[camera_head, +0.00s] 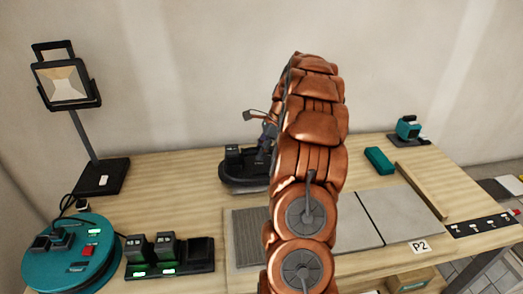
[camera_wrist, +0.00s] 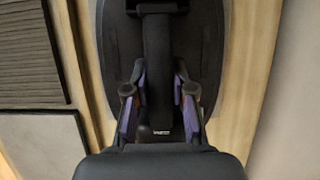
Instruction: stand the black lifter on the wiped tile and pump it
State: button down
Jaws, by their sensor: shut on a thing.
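The black lifter (camera_head: 243,180) sits at the back middle of the wooden table, partly hidden behind my arm. In the wrist view its dark oval base (camera_wrist: 112,60) lies under my gripper (camera_wrist: 159,105), whose purple-padded fingers are shut on its handle (camera_wrist: 158,60). In the head view my gripper (camera_head: 268,130) is mostly hidden by the arm. The lifter stands behind the row of grey tiles, apart from them. The row has a dark ribbed tile (camera_head: 247,236) at left and smooth tiles (camera_head: 396,214) at right. I cannot tell which one is wiped.
A work lamp (camera_head: 66,84) stands at the back left. A teal round device (camera_head: 65,262) and a battery charger (camera_head: 170,262) sit front left. At right are a teal block (camera_head: 379,160), a teal tool (camera_head: 408,128) and a wooden strip (camera_head: 424,190).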

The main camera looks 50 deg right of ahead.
jog(key=c, duration=0.9)
grip_release()
